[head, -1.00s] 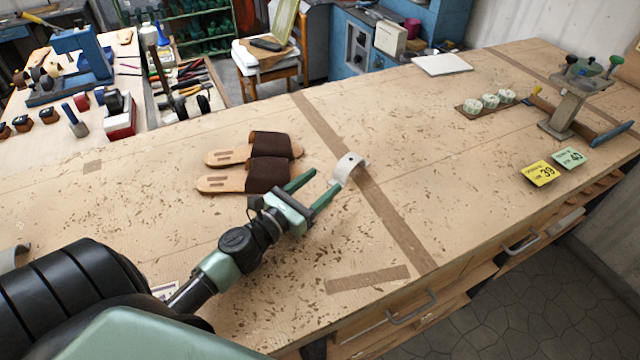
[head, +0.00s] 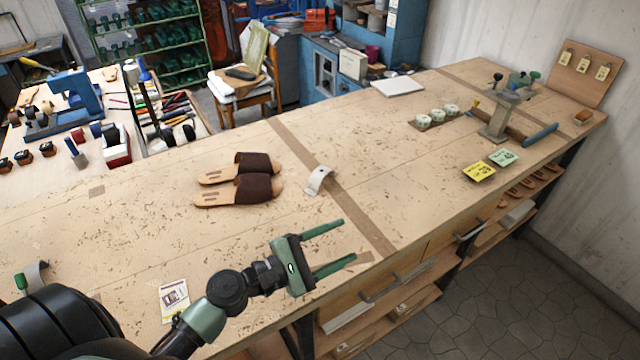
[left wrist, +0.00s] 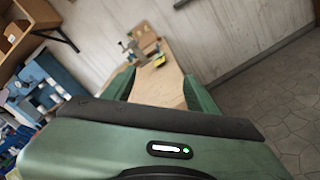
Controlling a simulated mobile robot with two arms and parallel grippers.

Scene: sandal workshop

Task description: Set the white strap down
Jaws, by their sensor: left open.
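The white strap (head: 319,181) rests as a small curved arch on the bench, at the edge of the dark brown strip, right of the brown sandals (head: 238,180). My left gripper (head: 349,241) is open and empty, nearer the bench's front edge than the strap and apart from it. In the left wrist view the two green fingers (left wrist: 160,90) stand apart with nothing between them, and the strap does not show. My right gripper is not in view.
A card (head: 174,299) lies near the front left. Yellow (head: 479,171) and green (head: 503,157) number cards, white rolls (head: 437,117) and a clamp stand (head: 497,122) are on the right. The bench (head: 330,130) is clear behind the strap.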

